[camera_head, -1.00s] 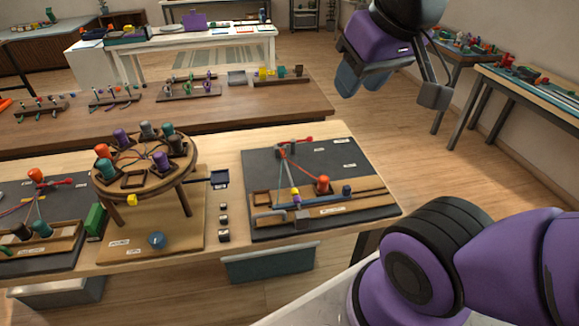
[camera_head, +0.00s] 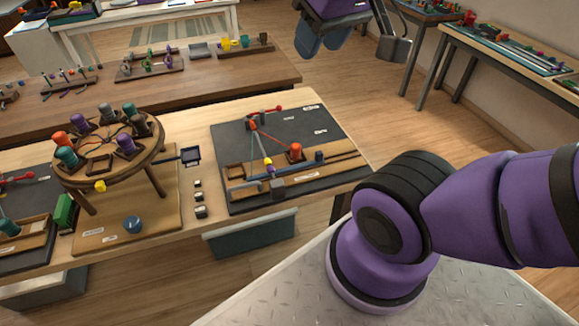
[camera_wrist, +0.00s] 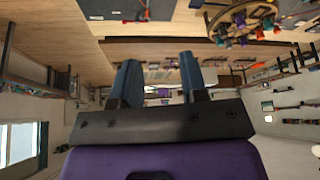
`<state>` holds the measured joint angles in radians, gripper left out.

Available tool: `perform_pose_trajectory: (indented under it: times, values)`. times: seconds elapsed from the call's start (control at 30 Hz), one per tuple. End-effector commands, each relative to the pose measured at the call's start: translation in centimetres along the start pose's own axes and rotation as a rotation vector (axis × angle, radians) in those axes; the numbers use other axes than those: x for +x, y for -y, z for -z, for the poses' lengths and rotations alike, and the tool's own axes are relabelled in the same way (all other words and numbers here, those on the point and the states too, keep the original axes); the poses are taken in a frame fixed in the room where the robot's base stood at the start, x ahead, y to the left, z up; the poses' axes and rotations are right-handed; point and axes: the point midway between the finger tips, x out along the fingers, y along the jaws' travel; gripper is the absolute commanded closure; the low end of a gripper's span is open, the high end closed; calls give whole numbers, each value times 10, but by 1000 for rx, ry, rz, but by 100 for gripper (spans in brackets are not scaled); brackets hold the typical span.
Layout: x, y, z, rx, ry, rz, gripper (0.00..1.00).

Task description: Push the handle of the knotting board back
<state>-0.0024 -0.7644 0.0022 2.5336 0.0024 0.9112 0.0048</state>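A dark board (camera_head: 290,123) lies flat on the wooden bench, right of the round braiding stand. A lever with red ends (camera_head: 266,110) and a red-topped peg stand near its back edge. Cords run from there to its front, where a red-orange spool (camera_head: 295,151), a yellow piece (camera_head: 268,162) and a grey block (camera_head: 277,184) sit. A similar board with a red lever (camera_head: 20,178) is cut off at the left edge. I cannot tell which is the knotting board. My gripper (camera_head: 322,42) hangs high beyond the bench, its two blue fingers apart and empty, as the wrist view confirms (camera_wrist: 159,65).
The round stand (camera_head: 108,163) with several colored spools rises left of the board. Small dark blocks (camera_head: 199,198) lie between them. A brown table (camera_head: 150,90) stands behind and a side table (camera_head: 520,65) to the right. Open floor (camera_head: 370,115) lies right of the bench.

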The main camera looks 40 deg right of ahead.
Motion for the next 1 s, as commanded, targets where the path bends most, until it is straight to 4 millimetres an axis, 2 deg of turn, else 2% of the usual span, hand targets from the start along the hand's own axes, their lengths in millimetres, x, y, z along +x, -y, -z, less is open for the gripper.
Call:
perform_pose_trajectory:
  times: [0.43, 0.57, 0.77, 1.0]
  values:
    - [0, 0, 0, -1, 1, -1, 60]
    - [7, 0, 7, -29, 23, -19, 60]
    - [38, 1, 32, -158, 118, -82, 60]
    - [90, 3, 61, -354, 250, -120, 60]
